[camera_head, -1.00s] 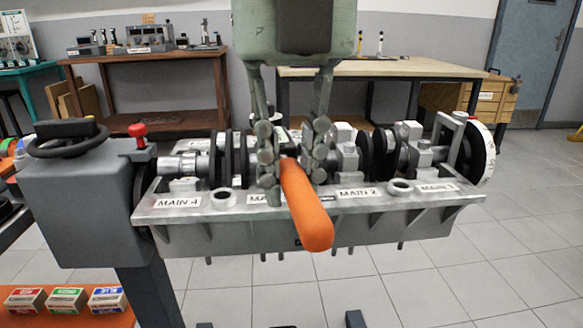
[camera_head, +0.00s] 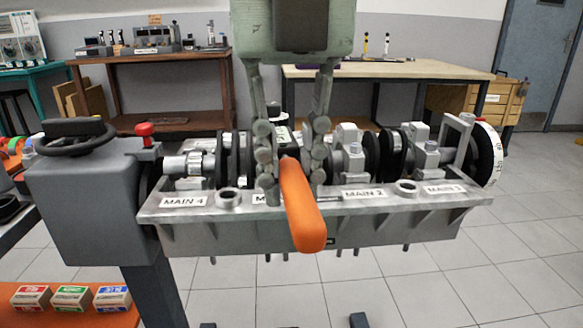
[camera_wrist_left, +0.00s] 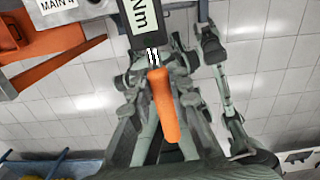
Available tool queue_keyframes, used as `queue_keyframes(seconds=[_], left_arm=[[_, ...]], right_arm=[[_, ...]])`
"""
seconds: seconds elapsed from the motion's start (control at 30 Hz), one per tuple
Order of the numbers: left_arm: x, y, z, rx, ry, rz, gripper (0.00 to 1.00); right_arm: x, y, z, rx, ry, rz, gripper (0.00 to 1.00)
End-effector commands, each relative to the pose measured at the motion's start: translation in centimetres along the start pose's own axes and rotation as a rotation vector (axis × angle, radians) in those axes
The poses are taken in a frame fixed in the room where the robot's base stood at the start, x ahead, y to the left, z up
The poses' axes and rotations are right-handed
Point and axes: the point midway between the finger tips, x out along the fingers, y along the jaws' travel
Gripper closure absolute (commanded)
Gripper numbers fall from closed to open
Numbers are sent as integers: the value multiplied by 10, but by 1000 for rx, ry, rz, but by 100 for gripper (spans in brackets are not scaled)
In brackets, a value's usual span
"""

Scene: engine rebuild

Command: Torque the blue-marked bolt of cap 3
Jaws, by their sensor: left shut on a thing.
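My left gripper (camera_head: 292,155) points down over the middle of the engine block (camera_head: 245,235). It is shut on the torque wrench, whose orange handle (camera_head: 303,210) slants toward me over the block's front edge. The left wrist view shows the same handle (camera_wrist_left: 164,105) and a dark body marked "Nm" (camera_wrist_left: 137,22). Cap 3 and its bolts are hidden behind the fingers; the label at its place is mostly covered. Cap 2 (camera_head: 350,160) stands just right of the gripper, with a bluish bolt head on it. Whether the wrench sits on a bolt cannot be seen.
The MAIN 4 label (camera_head: 185,201) is left, MAIN 2 (camera_head: 365,193) right. A grey stand with a black handwheel (camera_head: 75,138) and a red knob (camera_head: 144,130) adjoins the block's left end. A white graduated wheel (camera_head: 490,155) is at the right end. Floor in front is open.

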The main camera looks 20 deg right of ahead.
Motion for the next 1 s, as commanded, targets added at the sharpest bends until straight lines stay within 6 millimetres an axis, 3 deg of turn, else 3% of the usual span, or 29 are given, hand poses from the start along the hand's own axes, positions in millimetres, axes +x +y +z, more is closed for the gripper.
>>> queue_keyframes(seconds=[1.0], left_arm=[[0, 9, 0, 49, -1, 0, 100]], right_arm=[[3, -1, 1, 0, 0, 0, 58]])
